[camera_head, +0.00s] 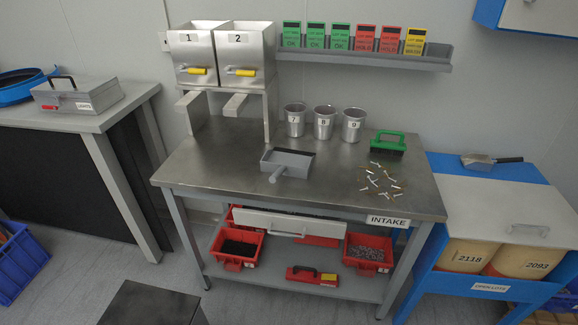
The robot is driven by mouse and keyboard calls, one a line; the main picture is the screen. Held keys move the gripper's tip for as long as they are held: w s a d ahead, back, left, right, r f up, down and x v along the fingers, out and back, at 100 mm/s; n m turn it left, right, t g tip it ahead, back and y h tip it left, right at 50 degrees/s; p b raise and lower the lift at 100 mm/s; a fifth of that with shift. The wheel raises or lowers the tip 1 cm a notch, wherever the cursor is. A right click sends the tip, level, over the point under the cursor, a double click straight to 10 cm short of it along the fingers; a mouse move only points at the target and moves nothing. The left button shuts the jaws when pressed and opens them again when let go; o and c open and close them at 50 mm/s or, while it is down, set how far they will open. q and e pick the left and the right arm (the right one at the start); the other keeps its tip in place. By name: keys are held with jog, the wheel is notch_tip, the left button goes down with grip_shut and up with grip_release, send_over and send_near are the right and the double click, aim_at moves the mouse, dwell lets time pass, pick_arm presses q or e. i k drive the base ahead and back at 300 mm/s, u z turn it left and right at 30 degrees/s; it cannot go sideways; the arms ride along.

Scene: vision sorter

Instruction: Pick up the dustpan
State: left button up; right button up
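Neither of my grippers is in view.
Two numbered hoppers (222,55) stand at the back left. A scoop (487,161) lies on the blue right-hand unit. The table's front left is clear.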

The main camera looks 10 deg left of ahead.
aim_at(277, 161)
jog(key=i, duration=1.15)
jog(key=u, duration=0.1)
